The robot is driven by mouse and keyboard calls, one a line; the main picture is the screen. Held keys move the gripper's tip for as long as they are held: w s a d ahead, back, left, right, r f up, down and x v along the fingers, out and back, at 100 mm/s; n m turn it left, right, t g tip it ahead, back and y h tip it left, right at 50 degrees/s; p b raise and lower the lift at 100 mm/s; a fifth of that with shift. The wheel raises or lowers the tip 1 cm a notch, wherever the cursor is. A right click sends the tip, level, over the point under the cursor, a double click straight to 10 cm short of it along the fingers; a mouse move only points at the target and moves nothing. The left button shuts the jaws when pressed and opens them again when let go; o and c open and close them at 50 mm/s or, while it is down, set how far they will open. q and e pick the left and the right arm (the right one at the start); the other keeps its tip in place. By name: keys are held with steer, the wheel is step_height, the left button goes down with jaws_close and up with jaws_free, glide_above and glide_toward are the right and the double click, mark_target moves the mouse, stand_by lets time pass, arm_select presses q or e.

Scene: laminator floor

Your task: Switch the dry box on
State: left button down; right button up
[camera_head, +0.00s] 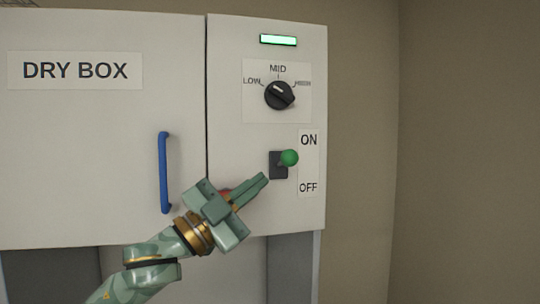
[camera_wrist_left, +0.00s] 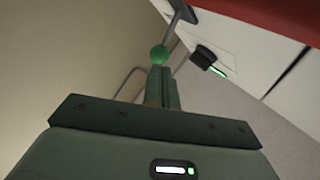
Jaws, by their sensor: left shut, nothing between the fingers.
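The dry box (camera_head: 180,100) is a pale cabinet with a control panel at its right. Its switch is a lever with a green ball (camera_head: 289,158) on a dark base (camera_head: 278,172), beside the ON and OFF label (camera_head: 308,160). The ball sits near the top of the base, on the ON side of the middle. A lamp bar (camera_head: 278,40) at the panel top glows green. My left gripper (camera_head: 265,179) is shut and empty, its tips just below and left of the ball. In the left wrist view the ball (camera_wrist_left: 159,54) shows just beyond the fingertips.
A black dial (camera_head: 280,95) marked LOW and MID is above the switch; it also shows in the left wrist view (camera_wrist_left: 204,57). A blue door handle (camera_head: 164,172) stands left of my gripper. Something red (camera_head: 226,194) is partly hidden behind the gripper. Bare wall lies right of the cabinet.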

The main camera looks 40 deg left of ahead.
mark_target(283, 163)
arm_select(q)
steer(key=p+x, duration=0.1)
steer(key=x, duration=0.2)
steer(key=shift+s+r, duration=0.15)
steer(key=shift+r, duration=0.05)
steer(key=shift+w+d+r+p, duration=0.1)
steer(key=shift+w+d+p, duration=0.1)
steer(key=shift+w+p, duration=0.35)
step_height(283, 163, up, 2)
steer(key=shift+a+r+p, duration=0.1)
steer(key=shift+p, duration=1.1)
steer(key=shift+w, duration=0.1)
